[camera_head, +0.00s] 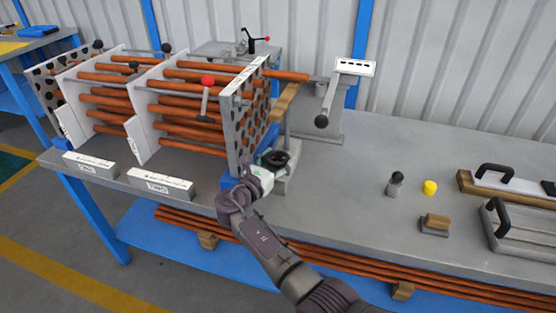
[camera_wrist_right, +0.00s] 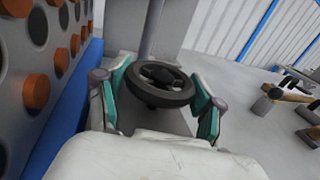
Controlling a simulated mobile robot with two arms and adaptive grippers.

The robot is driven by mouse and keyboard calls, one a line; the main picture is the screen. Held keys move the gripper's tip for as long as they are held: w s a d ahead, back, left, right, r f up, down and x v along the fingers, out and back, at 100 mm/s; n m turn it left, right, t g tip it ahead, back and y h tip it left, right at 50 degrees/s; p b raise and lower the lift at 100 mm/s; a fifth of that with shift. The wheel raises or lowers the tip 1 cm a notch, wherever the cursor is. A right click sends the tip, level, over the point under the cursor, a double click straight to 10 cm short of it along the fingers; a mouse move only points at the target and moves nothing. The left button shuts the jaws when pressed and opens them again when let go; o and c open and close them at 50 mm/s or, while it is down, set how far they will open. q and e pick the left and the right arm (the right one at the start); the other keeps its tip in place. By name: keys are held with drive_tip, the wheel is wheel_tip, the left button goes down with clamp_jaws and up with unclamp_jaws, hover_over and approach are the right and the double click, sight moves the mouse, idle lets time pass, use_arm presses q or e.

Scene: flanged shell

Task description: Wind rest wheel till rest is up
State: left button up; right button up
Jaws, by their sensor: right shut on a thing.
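The rest wheel, a black handwheel (camera_head: 275,158), sits at the foot of a grey post (camera_head: 284,128) beside the right end plate of the tube bundle. It also shows in the right wrist view (camera_wrist_right: 158,72). My right gripper (camera_head: 264,170) reaches it from the front. In the wrist view its green-padded fingers (camera_wrist_right: 160,95) stand on either side of the wheel rim, shut on it. A wooden piece (camera_head: 285,101), seemingly the rest, lies at the post's top, below a copper tube (camera_head: 291,76) that sticks out. I cannot tell whether they touch. My left gripper is not in view.
The perforated end plate (camera_head: 240,125) stands close left of my right gripper. A crank lever (camera_head: 325,105) juts out behind it. The bench (camera_head: 350,165) is clear to the right, up to a black-topped piece (camera_head: 395,183), a yellow piece (camera_head: 430,187) and handled trays (camera_head: 520,232).

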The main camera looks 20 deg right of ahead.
sight(278, 156)
drive_tip(key=o, duration=1.1)
drive_tip(key=shift+o, duration=0.2)
drive_tip(key=shift+r, duration=0.1)
wheel_tip(278, 156, up, 10)
drive_tip(key=shift+f, duration=0.1)
